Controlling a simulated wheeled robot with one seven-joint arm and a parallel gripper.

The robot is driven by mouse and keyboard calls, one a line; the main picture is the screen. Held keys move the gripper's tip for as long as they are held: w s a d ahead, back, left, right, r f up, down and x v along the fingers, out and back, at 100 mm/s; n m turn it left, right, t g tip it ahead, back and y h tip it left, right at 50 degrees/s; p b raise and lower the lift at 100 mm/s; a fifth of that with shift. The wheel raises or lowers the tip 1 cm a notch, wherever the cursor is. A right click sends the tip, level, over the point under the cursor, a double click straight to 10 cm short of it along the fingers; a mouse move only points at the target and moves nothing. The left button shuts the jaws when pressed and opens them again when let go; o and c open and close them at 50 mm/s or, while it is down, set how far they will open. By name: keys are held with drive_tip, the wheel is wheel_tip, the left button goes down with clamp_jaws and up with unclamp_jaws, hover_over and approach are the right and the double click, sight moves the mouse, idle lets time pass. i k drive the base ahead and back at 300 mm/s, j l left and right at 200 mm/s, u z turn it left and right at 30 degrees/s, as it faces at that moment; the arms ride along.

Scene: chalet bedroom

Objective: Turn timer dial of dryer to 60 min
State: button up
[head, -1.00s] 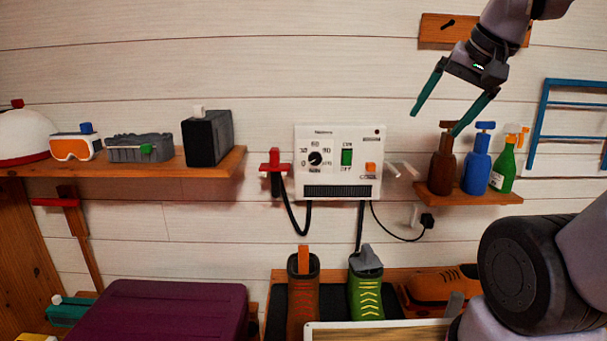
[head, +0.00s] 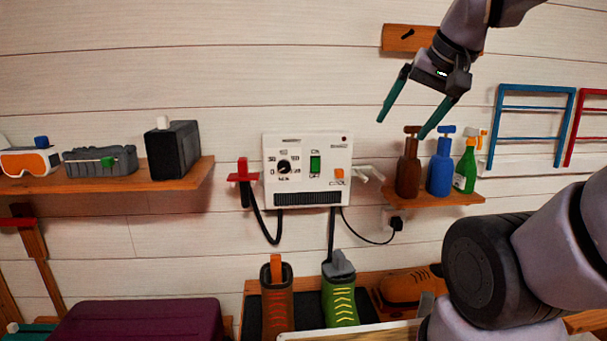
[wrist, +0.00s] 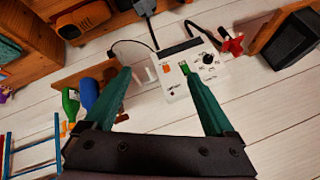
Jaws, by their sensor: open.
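The dryer (head: 330,178) is a white box on the plank wall in the middle of the head view. Its black timer dial (head: 284,167) is at the left of its face, with small marks around it too small to read surely. A green switch (head: 315,164) and an orange button (head: 338,174) sit to the right of the dial. My gripper (head: 403,122) is open and empty, above and right of the dryer, in front of the wall. In the wrist view the dryer (wrist: 183,88) and dial (wrist: 208,58) show upside down, partly behind one finger of my gripper (wrist: 161,82).
A shelf (head: 450,200) with brown, blue and green bottles is right of the dryer. A left shelf (head: 170,181) holds goggles and boxes. A red-ended hose (head: 244,176) hangs at the dryer's left. Boots (head: 340,298) stand below. The wall above the dryer is clear.

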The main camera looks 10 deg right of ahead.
sight(283, 166)
drive_tip(key=k+j+z, duration=0.55)
drive_tip(key=k, duration=0.3)
